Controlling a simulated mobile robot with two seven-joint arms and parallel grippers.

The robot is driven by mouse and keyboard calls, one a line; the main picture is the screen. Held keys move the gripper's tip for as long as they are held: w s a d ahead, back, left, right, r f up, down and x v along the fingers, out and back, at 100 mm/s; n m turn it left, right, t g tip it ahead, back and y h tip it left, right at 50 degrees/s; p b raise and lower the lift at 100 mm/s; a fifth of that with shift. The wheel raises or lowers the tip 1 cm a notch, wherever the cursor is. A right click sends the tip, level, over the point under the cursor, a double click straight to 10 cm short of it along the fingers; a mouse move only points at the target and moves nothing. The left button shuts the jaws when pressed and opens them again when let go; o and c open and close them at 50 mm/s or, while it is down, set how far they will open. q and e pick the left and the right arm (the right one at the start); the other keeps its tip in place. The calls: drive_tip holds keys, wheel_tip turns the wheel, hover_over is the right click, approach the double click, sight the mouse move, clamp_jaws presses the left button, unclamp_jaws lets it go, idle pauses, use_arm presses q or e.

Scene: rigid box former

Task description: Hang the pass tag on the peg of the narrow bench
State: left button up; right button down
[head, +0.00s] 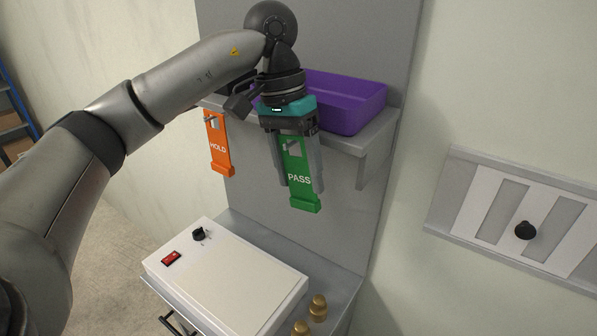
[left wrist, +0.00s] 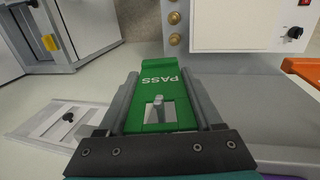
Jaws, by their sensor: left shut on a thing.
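The green pass tag (head: 299,186) hangs upright below the shelf, its lettering facing me. My left gripper (head: 298,176) is shut on it, with one finger along each side edge. A light grey peg (head: 293,147) shows at the square hole near the tag's top. In the left wrist view the tag (left wrist: 160,78) lies between the fingers (left wrist: 160,88), and the peg (left wrist: 158,110) shows in its hole. The peg appears to pass through the hole; how deep I cannot tell. My right gripper is not in view.
An orange hold tag (head: 218,148) hangs on another peg to the left. A purple bin (head: 345,103) stands on the grey shelf (head: 372,135) above. Below are a white box (head: 228,275) with a red switch and brass knobs (head: 318,305). A slotted wall panel (head: 520,215) is at right.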

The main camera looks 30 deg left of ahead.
sight(293, 138)
use_arm(q)
drive_tip(key=o, duration=1.4)
drive_tip(key=shift+r, duration=0.1)
drive_tip(key=shift+r, duration=0.35)
drive_tip(key=v, duration=0.5)
drive_tip(key=p+v, duration=0.3)
drive_tip(key=v, duration=0.6)
drive_tip(key=shift+a+r, duration=0.15)
